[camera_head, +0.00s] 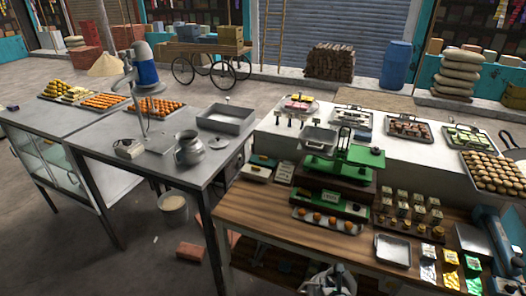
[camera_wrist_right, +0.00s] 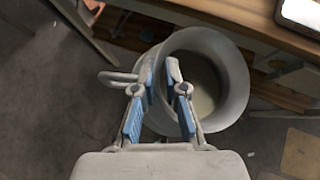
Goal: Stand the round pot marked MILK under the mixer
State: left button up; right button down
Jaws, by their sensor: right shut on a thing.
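My right gripper (camera_head: 334,278) is at the bottom of the head view, in front of the wooden counter. In the right wrist view it (camera_wrist_right: 164,80) is shut on the near rim of a round metal pot (camera_wrist_right: 238,85) with a pale, milk-like content and a side handle at left. No marking on this pot shows from here, and the head view barely shows it. The mixer (camera_head: 146,75), with a blue motor on an upright stand, is on the steel table (camera_head: 95,150), far to the left. My left gripper is out of view.
A square metal tray (camera_head: 226,119) is behind the jug. A bucket (camera_head: 173,207) and bricks (camera_head: 190,251) are on the floor. The wooden counter (camera_head: 265,217) is crowded.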

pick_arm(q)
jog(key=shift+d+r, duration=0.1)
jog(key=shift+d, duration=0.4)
pick_arm(e)
jog(key=shift+d, duration=0.35)
